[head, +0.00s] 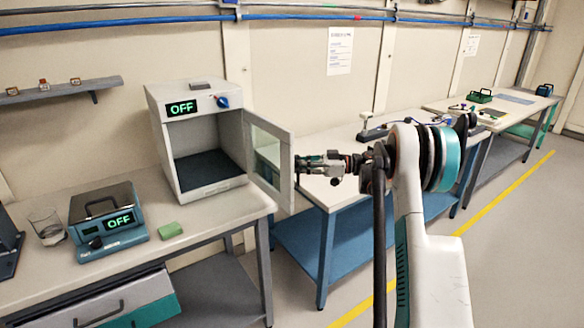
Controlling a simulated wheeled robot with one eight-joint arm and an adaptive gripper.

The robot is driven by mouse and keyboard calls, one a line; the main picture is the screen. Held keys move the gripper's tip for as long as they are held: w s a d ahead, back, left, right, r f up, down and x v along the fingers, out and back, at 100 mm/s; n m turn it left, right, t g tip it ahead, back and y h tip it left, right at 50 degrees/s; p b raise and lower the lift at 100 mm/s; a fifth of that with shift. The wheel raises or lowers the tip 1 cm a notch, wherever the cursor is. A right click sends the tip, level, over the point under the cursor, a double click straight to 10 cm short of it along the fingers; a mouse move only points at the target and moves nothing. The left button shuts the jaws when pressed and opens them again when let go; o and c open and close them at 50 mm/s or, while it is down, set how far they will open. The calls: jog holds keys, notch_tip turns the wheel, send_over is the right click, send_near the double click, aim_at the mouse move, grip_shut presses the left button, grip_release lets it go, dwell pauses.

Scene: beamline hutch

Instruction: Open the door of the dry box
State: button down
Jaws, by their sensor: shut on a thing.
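The dry box (155,102) is a light grey cabinet on the left bench, with a green OFF display and a blue knob on its top front. Its interior is empty and dark-floored. Its door (284,178), a grey frame with a clear pane, stands swung out on the right side, well away from the opening. My gripper (302,164) is at the door's free outer edge and is shut on it. The handle is too small and covered to make out.
A teal device (106,220) with an OFF display, a glass beaker (47,227) and a green block (170,230) stand on the left bench (215,219). A second bench (320,190) with a blue lower shelf stands behind my arm. Floor is clear at right.

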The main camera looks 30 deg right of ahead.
jog(key=shift+s+d+f, duration=0.1)
jog(key=shift+d+f, duration=0.05)
jog(key=shift+d, duration=0.05)
jog(key=c, duration=2)
grip_release()
jog(key=shift+o, duration=0.2)
jog(key=shift+d, duration=0.1)
jog(key=v, duration=1.2)
